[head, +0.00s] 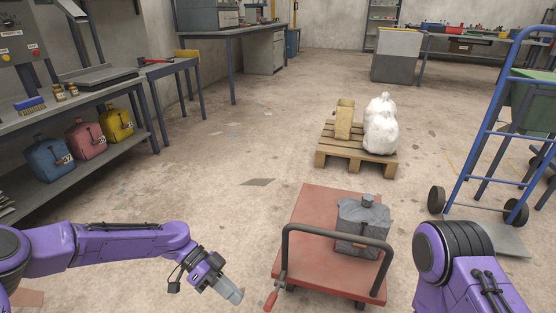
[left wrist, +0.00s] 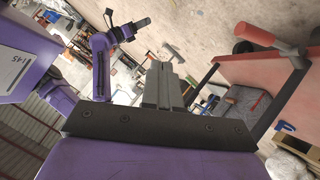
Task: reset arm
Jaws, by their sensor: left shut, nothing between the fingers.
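My left gripper (head: 233,293) is at the lower middle of the head view, at the end of the purple left arm. It is shut and empty, held left of the red cart (head: 309,212) and apart from it. Its closed grey fingers also show in the left wrist view (left wrist: 163,85). My right arm (head: 460,265) shows at the lower right of the head view; its gripper is out of that view. In the left wrist view a purple arm with a dark gripper end (left wrist: 132,30) shows at the upper left; I cannot tell its jaw state.
The cart carries a grey bag (head: 362,225) behind its dark handle (head: 338,232). A red-gripped lever (head: 272,298) hangs close to my left gripper. A blue hand truck (head: 482,125) is at right. Floor left of the cart is open.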

